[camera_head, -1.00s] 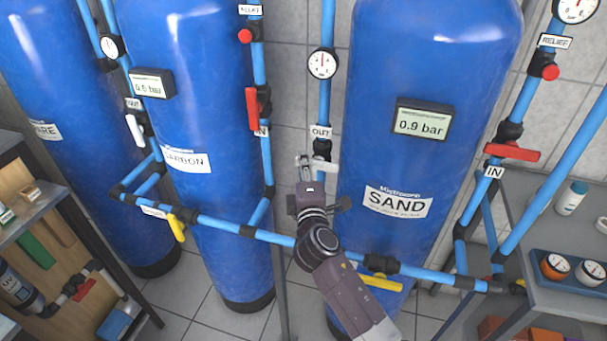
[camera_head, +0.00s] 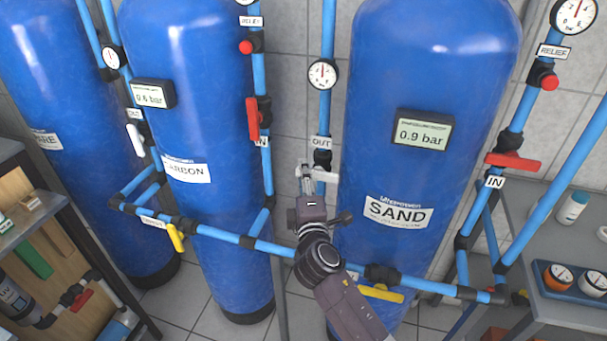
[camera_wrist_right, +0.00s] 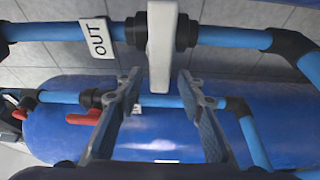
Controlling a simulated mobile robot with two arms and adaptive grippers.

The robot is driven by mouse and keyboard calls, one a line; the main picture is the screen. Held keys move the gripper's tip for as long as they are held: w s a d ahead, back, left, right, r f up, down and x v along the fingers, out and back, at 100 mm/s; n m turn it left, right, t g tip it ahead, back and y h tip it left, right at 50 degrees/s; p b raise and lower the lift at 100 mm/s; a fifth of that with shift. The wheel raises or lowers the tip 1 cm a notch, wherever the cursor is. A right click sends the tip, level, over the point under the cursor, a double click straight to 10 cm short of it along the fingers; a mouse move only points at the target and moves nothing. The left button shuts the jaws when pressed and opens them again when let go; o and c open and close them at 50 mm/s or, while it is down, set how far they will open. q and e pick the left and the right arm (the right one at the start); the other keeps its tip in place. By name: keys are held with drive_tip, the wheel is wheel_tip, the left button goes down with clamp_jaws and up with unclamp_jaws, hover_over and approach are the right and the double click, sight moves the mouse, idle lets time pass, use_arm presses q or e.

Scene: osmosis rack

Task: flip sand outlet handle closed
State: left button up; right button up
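The sand outlet handle (camera_head: 326,176) is a white lever below the OUT label (camera_head: 320,142), on the blue pipe left of the SAND tank (camera_head: 430,70). In the right wrist view the white handle (camera_wrist_right: 161,50) lies crosswise to its pipe, just beyond the fingertips. My right gripper (camera_head: 305,172) is at the handle's left end in the head view. In the wrist view the right gripper (camera_wrist_right: 158,88) is open, one finger on each side of the handle's near end; contact cannot be told. My left gripper is not in view.
A blue horizontal pipe (camera_head: 215,234) with yellow handles (camera_head: 380,294) runs below my right wrist. The CARBON tank (camera_head: 190,60) stands to the left. A red handle (camera_head: 513,161) marks the sand inlet. A grey shelf (camera_head: 560,215) stands at the right.

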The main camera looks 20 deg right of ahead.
drive_tip(key=v, duration=1.1)
drive_tip(key=shift+f, duration=0.1)
